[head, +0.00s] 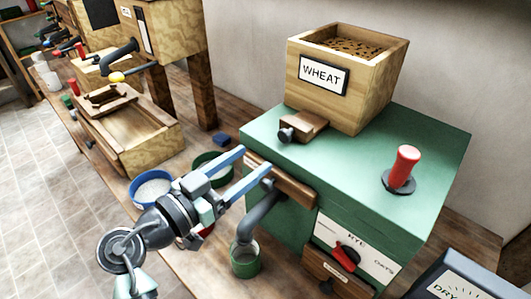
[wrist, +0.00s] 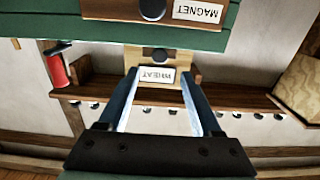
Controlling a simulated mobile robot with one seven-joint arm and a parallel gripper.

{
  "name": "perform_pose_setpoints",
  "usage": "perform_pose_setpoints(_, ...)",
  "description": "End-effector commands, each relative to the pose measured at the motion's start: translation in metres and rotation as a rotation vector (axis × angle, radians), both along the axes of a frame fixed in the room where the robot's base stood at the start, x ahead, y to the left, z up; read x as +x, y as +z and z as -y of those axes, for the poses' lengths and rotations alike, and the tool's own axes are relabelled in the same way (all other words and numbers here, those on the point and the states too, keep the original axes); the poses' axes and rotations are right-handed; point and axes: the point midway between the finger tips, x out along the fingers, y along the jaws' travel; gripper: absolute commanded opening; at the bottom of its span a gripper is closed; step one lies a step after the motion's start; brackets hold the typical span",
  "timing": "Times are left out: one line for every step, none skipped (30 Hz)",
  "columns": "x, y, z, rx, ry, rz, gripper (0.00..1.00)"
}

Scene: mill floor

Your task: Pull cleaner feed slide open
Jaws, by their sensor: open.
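The green cleaner (head: 355,160) carries a wooden hopper (head: 380,98) labelled WHEAT, full of grain. A wooden feed slide (head: 306,123) with a dark knob (head: 286,135) sticks out at the hopper's foot. My gripper (head: 255,163) is open and empty, in front of the cleaner's left side, lower and left of the knob. In the wrist view the picture is upside down; the slide's knob (wrist: 160,55) and the WHEAT label (wrist: 157,75) show between the blue fingers, beyond their tips. No contact with the slide shows.
A red lever (head: 405,165) stands on the cleaner's top. A grey spout (head: 257,213) ends above a green cup (head: 245,262). A blue bowl (head: 151,188) stands left.

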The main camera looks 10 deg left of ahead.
Motion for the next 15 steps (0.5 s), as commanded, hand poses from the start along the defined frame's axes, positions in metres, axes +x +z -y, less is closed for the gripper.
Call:
perform_pose_setpoints(-0.009,-0.003,-0.008,0.001,0.005,0.001,0.66)
perform_pose_setpoints(-0.014,-0.003,-0.011,0.0,0.004,0.0,0.66)
perform_pose_setpoints(-0.019,-0.003,-0.015,0.0,0.003,0.0,0.66)
perform_pose_setpoints(-0.024,-0.002,-0.018,0.0,0.003,0.0,0.66)
perform_pose_setpoints(-0.027,-0.002,-0.021,0.0,0.004,0.0,0.66)
perform_pose_setpoints(-0.031,-0.002,-0.023,0.0,0.002,0.0,0.66)
perform_pose_setpoints(-0.033,-0.001,-0.025,0.0,0.002,0.0,0.66)
perform_pose_setpoints(-0.036,-0.001,-0.026,0.0,0.002,0.0,0.66)
perform_pose_setpoints(-0.038,-0.001,-0.028,0.0,0.001,0.0,0.66)
perform_pose_setpoints(-0.04,-0.001,-0.029,-0.001,0.0,-0.001,0.66)
perform_pose_setpoints(-0.041,-0.001,-0.03,-0.001,0.001,-0.001,0.66)
perform_pose_setpoints(-0.042,-0.001,-0.031,-0.001,0.001,-0.001,0.66)
perform_pose_setpoints(-0.042,0.0,-0.031,-0.001,0.0,-0.001,0.66)
perform_pose_setpoints(-0.043,0.0,-0.031,-0.002,0.0,-0.001,0.66)
perform_pose_setpoints(-0.043,0.0,-0.031,-0.002,0.0,-0.001,0.66)
